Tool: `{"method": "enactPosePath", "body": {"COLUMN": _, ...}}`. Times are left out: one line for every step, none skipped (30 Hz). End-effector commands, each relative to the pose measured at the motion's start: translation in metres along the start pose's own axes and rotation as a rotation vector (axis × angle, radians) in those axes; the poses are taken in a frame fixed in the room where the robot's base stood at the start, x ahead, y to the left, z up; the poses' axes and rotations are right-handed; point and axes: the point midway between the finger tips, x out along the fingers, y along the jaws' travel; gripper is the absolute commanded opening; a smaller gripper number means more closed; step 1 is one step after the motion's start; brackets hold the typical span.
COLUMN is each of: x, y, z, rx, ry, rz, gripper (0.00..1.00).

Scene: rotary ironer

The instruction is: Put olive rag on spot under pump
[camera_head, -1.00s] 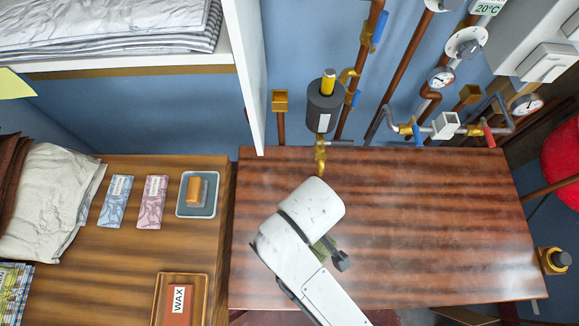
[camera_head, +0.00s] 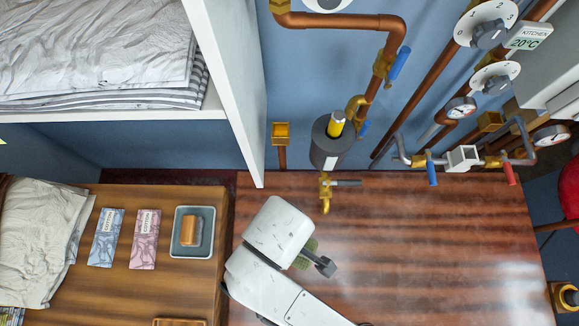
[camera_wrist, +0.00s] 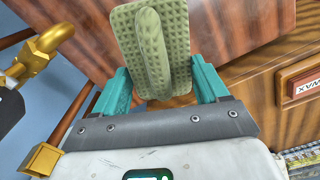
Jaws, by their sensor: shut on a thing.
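The olive rag (camera_wrist: 177,38) is a waffle-textured, olive-green piece with a raised ridge along its middle. My gripper (camera_wrist: 160,66) is shut on it, with a teal finger on each side. In the head view a bit of the rag (camera_head: 306,254) shows beside my white wrist, over the dark wooden table. What looks like the pump is a grey cylinder with a yellow top (camera_head: 329,146) on the back wall. A brass tap (camera_head: 325,192) is just below it, over the table's back edge. My gripper is in front of and below the tap. I cannot make out a marked spot.
The striped wooden table (camera_head: 430,240) is clear to the right. Pipes with valves and gauges (camera_head: 460,158) line its back. A white shelf side (camera_head: 232,90) stands at the back left. The left counter holds two cotton packets (camera_head: 145,238) and a soap tray (camera_head: 181,250).

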Motion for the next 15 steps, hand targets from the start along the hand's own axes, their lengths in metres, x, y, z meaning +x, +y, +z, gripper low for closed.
{"method": "enactPosePath", "body": {"x": 0.004, "y": 0.005, "z": -0.003, "rx": 0.002, "ry": 0.001, "rz": 0.001, "gripper": 0.44}}
{"method": "enactPosePath", "body": {"x": 0.007, "y": 0.010, "z": -0.004, "rx": 0.003, "ry": 0.001, "rz": 0.002, "gripper": 0.44}}
{"method": "enactPosePath", "body": {"x": 0.011, "y": 0.016, "z": -0.007, "rx": 0.004, "ry": 0.001, "rz": 0.002, "gripper": 0.44}}
{"method": "enactPosePath", "body": {"x": 0.014, "y": 0.022, "z": -0.009, "rx": 0.005, "ry": 0.001, "rz": 0.002, "gripper": 0.44}}
{"method": "enactPosePath", "body": {"x": 0.015, "y": 0.028, "z": -0.012, "rx": 0.005, "ry": 0.001, "rz": 0.002, "gripper": 0.44}}
{"method": "enactPosePath", "body": {"x": 0.018, "y": 0.037, "z": -0.015, "rx": 0.006, "ry": 0.001, "rz": 0.002, "gripper": 0.44}}
{"method": "enactPosePath", "body": {"x": 0.021, "y": 0.043, "z": -0.018, "rx": 0.005, "ry": 0.000, "rz": 0.001, "gripper": 0.44}}
{"method": "enactPosePath", "body": {"x": 0.022, "y": 0.049, "z": -0.020, "rx": 0.006, "ry": -0.001, "rz": 0.000, "gripper": 0.44}}
{"method": "enactPosePath", "body": {"x": 0.025, "y": 0.057, "z": -0.024, "rx": 0.005, "ry": 0.000, "rz": 0.001, "gripper": 0.44}}
{"method": "enactPosePath", "body": {"x": 0.028, "y": 0.063, "z": -0.026, "rx": 0.005, "ry": -0.002, "rz": 0.000, "gripper": 0.44}}
{"method": "enactPosePath", "body": {"x": 0.031, "y": 0.070, "z": -0.028, "rx": 0.005, "ry": -0.001, "rz": 0.000, "gripper": 0.44}}
{"method": "enactPosePath", "body": {"x": 0.035, "y": 0.078, "z": -0.032, "rx": 0.004, "ry": -0.002, "rz": 0.000, "gripper": 0.44}}
{"method": "enactPosePath", "body": {"x": 0.038, "y": 0.084, "z": -0.034, "rx": 0.005, "ry": -0.002, "rz": 0.000, "gripper": 0.44}}
{"method": "enactPosePath", "body": {"x": 0.045, "y": 0.088, "z": -0.035, "rx": 0.004, "ry": -0.003, "rz": -0.001, "gripper": 0.44}}
{"method": "enactPosePath", "body": {"x": 0.053, "y": 0.093, "z": -0.038, "rx": 0.003, "ry": -0.003, "rz": -0.001, "gripper": 0.44}}
